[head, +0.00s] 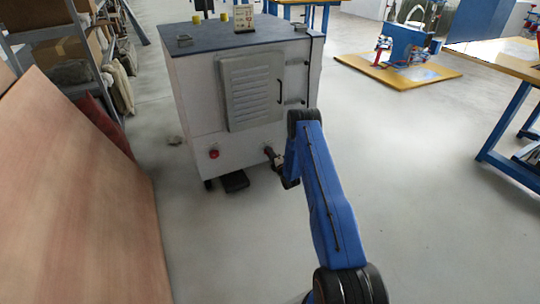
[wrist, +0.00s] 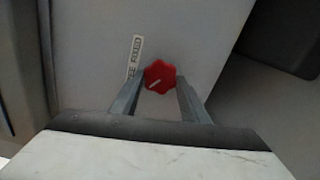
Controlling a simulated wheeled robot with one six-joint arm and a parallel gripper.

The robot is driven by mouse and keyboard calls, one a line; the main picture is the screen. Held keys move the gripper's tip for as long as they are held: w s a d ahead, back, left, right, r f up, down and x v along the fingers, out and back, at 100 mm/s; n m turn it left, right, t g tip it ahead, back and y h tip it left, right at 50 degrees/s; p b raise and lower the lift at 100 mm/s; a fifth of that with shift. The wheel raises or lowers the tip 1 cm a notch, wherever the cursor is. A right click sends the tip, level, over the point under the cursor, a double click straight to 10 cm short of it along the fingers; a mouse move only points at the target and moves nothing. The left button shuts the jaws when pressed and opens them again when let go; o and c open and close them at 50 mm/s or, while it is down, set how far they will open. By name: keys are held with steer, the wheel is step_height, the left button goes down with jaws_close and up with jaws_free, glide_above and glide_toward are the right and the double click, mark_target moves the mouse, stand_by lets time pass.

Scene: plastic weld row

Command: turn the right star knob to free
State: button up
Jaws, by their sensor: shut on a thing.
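The right star knob (wrist: 159,77) is red, on the pale front of the cabinet (head: 190,100). A white mark on its face runs diagonally, from lower left to upper right in the wrist view. A small white label (wrist: 135,57) with dark print stands just left of it; I cannot read it surely. My gripper (wrist: 160,86) is shut on the knob, one finger on each side. In the head view my gripper (head: 274,157) is at the cabinet's lower right front and mostly hides this knob. Another red knob (head: 213,154) sits to the left, clear of my gripper.
The cabinet has a louvred door (head: 252,92) with a dark handle above the knobs. A black pedal-like box (head: 235,182) lies on the floor below. A large brown board (head: 75,200) leans at the left, beside shelving. The floor on the right is open.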

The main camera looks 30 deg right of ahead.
steer(key=shift+a+f+n, duration=0.1)
steer(key=shift+f+n, duration=0.05)
steer(key=shift+n, duration=0.45)
steer(key=o, duration=1.1)
steer(key=shift+s, duration=0.1)
steer(key=s, duration=1.7)
steer(key=shift+s, duration=0.15)
